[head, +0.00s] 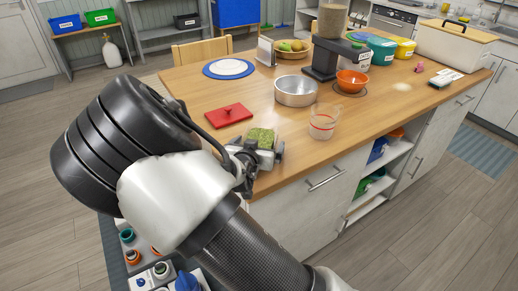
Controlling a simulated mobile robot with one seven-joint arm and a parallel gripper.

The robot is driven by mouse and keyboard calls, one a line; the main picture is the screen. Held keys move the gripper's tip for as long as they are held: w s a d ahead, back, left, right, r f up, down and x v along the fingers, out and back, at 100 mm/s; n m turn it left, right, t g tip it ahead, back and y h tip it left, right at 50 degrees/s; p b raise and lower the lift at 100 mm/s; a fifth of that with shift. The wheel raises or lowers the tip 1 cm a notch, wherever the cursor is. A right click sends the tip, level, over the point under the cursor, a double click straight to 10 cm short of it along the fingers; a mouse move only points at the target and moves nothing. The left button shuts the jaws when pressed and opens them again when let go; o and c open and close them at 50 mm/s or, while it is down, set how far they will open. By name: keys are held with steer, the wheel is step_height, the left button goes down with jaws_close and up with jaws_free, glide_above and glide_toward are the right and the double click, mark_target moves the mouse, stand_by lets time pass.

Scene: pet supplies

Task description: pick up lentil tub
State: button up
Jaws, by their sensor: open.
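A small tub with green, grainy contents (262,136), which looks like the lentil tub, stands near the front left edge of the wooden counter (195,84). My gripper (264,156) is open at the tub, with its fingers low around the near side. The lower part of the tub is hidden by my gripper, and I cannot tell whether the fingers touch it.
A clear measuring cup (323,121) and a steel bowl (296,92) stand to the right. An orange bowl (351,80) and dispenser (328,40) are farther back. Bare counter lies behind the red lid.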

steer(key=shift+r, duration=0.1)
steer(key=c, duration=1.3)
steer(key=shift+o, duration=0.2)
step_height(320, 180, up, 10)
steer(key=p, duration=0.3)
steer(key=s+d+r+p, duration=0.4)
steer(key=d+r, duration=0.2)
steer(key=d, duration=0.2)
steer(key=s+d+r+m+h+p, duration=0.1)
steer(key=s+d+r+p, duration=0.4)
steer(key=d+r, duration=0.2)
steer(key=shift+s+d+r, duration=0.15)
steer(key=shift+d+r, duration=0.15)
steer(key=shift+d, duration=0.55)
